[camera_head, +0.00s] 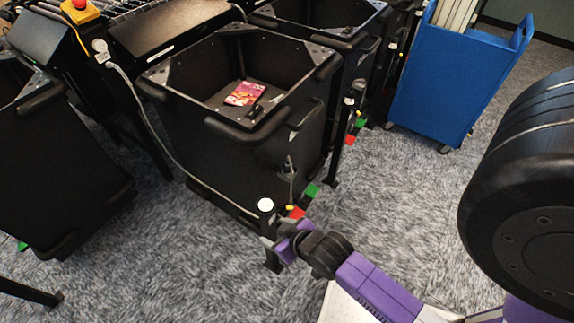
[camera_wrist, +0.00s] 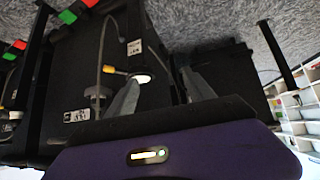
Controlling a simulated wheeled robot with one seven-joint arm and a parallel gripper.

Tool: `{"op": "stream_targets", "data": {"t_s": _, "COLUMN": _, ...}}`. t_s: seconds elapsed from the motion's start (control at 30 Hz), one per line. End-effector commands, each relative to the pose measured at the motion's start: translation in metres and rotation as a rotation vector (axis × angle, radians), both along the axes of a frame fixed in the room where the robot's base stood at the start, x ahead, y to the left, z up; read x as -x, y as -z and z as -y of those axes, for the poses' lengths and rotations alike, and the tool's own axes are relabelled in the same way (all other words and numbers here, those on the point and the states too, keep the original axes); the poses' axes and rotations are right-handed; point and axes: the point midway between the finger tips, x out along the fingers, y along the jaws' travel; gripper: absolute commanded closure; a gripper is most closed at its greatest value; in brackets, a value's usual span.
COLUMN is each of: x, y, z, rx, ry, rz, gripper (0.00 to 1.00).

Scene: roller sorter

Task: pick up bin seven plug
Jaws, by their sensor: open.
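A grey cable (camera_head: 148,122) runs down the left side of a black bin (camera_head: 225,140) to a round white fitting (camera_head: 265,205) near its lower front corner. My gripper (camera_head: 279,236) is just below that fitting, at the end of my purple arm. In the wrist view the open fingers (camera_wrist: 160,84) point toward the bin side, with nothing seen between them. The white fitting (camera_wrist: 143,78) shows close to the left fingertip, with an orange-tipped piece (camera_wrist: 113,71) beside it, probably the plug. Contact cannot be told. The bin number is not readable.
A red packet (camera_head: 245,93) and a small dark item lie in the bin. Red and green buttons (camera_head: 296,212) sit right beside the gripper. Other black bins stand left and behind. A blue cart (camera_head: 450,75) stands at upper right.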

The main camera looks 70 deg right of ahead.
Motion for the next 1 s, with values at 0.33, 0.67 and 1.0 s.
{"op": "stream_targets", "data": {"t_s": 0.33, "x": -0.044, "y": -0.013, "z": 0.143, "rx": -0.167, "ry": 0.266, "rz": -0.244, "gripper": 0.38}}
{"op": "stream_targets", "data": {"t_s": 0.67, "x": -0.041, "y": -0.056, "z": 0.225, "rx": -0.318, "ry": 0.399, "rz": -0.374, "gripper": 0.38}}
{"op": "stream_targets", "data": {"t_s": 1.0, "x": -0.043, "y": -0.037, "z": 0.236, "rx": -0.341, "ry": 0.412, "rz": -0.393, "gripper": 0.38}}
